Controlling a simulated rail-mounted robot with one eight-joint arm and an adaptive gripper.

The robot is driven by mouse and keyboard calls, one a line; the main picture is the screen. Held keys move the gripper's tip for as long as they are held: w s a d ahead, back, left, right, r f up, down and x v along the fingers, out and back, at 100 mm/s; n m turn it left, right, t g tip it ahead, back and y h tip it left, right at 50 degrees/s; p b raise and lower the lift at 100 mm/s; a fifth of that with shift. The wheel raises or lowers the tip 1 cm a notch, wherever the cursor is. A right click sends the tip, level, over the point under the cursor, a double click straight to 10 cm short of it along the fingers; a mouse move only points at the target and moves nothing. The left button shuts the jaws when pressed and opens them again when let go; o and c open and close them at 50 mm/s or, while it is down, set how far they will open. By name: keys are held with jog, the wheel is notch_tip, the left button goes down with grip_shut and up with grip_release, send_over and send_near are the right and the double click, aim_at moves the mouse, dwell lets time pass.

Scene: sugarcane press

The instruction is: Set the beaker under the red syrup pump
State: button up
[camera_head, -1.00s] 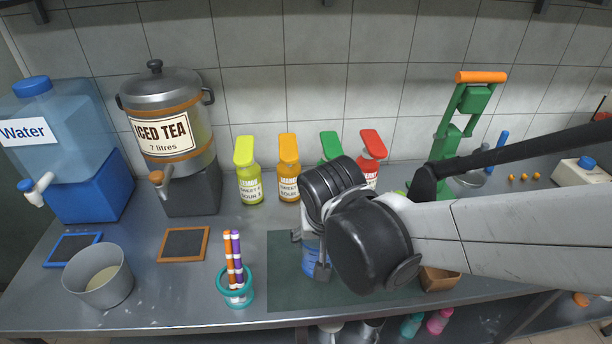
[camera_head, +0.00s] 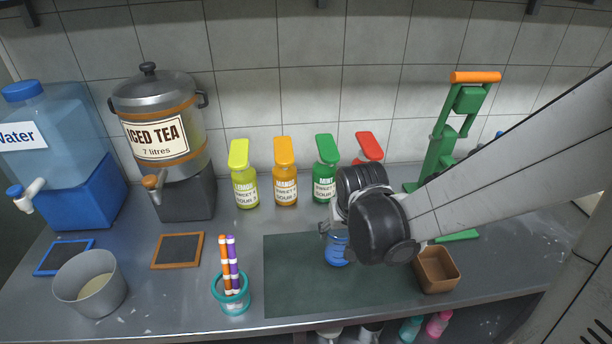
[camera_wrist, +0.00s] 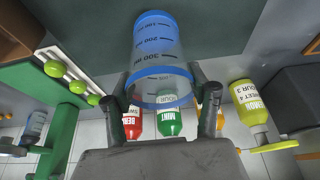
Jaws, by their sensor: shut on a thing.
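The clear beaker with blue bands (camera_head: 337,248) is in my gripper (camera_head: 334,232), above the dark green mat, mostly behind my wrist in the head view. In the wrist view the beaker (camera_wrist: 160,55) shows its volume marks, and my gripper (camera_wrist: 160,92) has a finger on each side of it. The red syrup pump (camera_head: 368,147) stands at the right end of the bottle row, behind my wrist, its lower part hidden. In the wrist view the red bottle (camera_wrist: 132,125) shows beyond the beaker, next to the green one.
Green mint (camera_head: 325,185), orange mango (camera_head: 285,186) and yellow lemon (camera_head: 243,188) pumps stand left of the red one. The green press (camera_head: 440,150) is to the right.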

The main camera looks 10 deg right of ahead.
jog(key=shift+f+b, duration=0.3)
jog(key=shift+f, duration=1.75)
jog(key=shift+f, duration=0.2)
jog(key=o, duration=1.3)
jog(key=shift+c, duration=0.2)
jog(key=shift+r, duration=0.1)
